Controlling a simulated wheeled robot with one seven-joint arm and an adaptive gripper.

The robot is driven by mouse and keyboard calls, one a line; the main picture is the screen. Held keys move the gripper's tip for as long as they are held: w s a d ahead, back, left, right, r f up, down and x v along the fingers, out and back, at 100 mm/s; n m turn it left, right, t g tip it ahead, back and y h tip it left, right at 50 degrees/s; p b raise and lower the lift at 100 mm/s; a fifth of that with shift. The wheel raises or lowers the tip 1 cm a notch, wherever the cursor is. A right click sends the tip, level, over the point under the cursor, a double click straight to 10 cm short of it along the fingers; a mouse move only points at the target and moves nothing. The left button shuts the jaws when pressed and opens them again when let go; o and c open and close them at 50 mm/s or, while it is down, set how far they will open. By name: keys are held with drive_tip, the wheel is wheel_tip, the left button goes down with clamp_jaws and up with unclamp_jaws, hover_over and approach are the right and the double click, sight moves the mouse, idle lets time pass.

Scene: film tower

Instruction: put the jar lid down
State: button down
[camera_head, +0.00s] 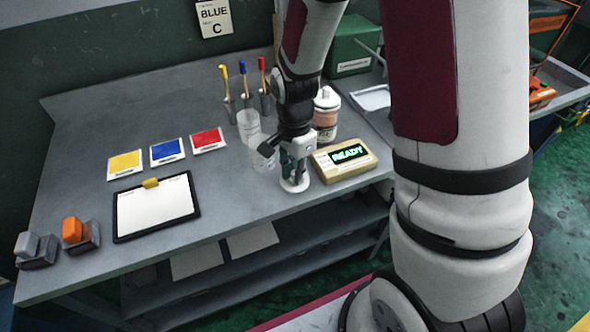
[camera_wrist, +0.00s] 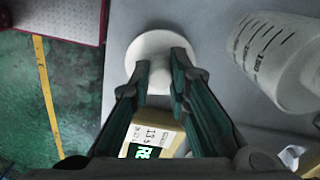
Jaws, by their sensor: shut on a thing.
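The jar lid (camera_wrist: 141,47) is a white round disc with a knob in the middle. My gripper (camera_wrist: 162,68) has its two fingers closed around the knob. In the head view the lid (camera_head: 295,186) is below my gripper (camera_head: 294,171), flat, close over or on the grey bench near its front edge. I cannot tell whether it touches the bench. A jar with pinkish contents and a white top (camera_head: 326,114) stands behind and to the right of my gripper.
A yellowish device reading READY (camera_head: 343,158) sits close right of the lid. Clear graduated beakers (camera_head: 249,126) stand close behind my gripper; one beaker (camera_wrist: 275,60) shows in the wrist view. A clipboard (camera_head: 154,207) lies left, with bare bench (camera_head: 235,190) between.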

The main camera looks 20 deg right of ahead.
drive_tip(key=shift+f, duration=0.2)
drive_tip(key=c, duration=1.5)
unclamp_jaws()
drive_tip(key=shift+r, duration=0.1)
wheel_tip(320, 180, up, 12)
drive_tip(key=shift+s+d+r+n+t+p, duration=0.1)
drive_tip(key=shift+s+r+n+t, duration=0.65)
drive_tip(key=shift+s+r+n, duration=2)
drive_tip(key=shift+s+r+n+t+p, duration=0.1)
drive_tip(key=shift+s+r+n+t, duration=0.6)
drive_tip(key=shift+s+r+n, duration=2.05)
drive_tip(key=shift+s+d+r+n+t+p, duration=0.1)
drive_tip(key=shift+s+r+n+t, duration=0.65)
drive_tip(key=shift+s+r+n, duration=2)
drive_tip(key=shift+s+a+f+m, duration=0.1)
drive_tip(key=shift+s+f+m, duration=0.75)
drive_tip(key=shift+f, duration=0.35)
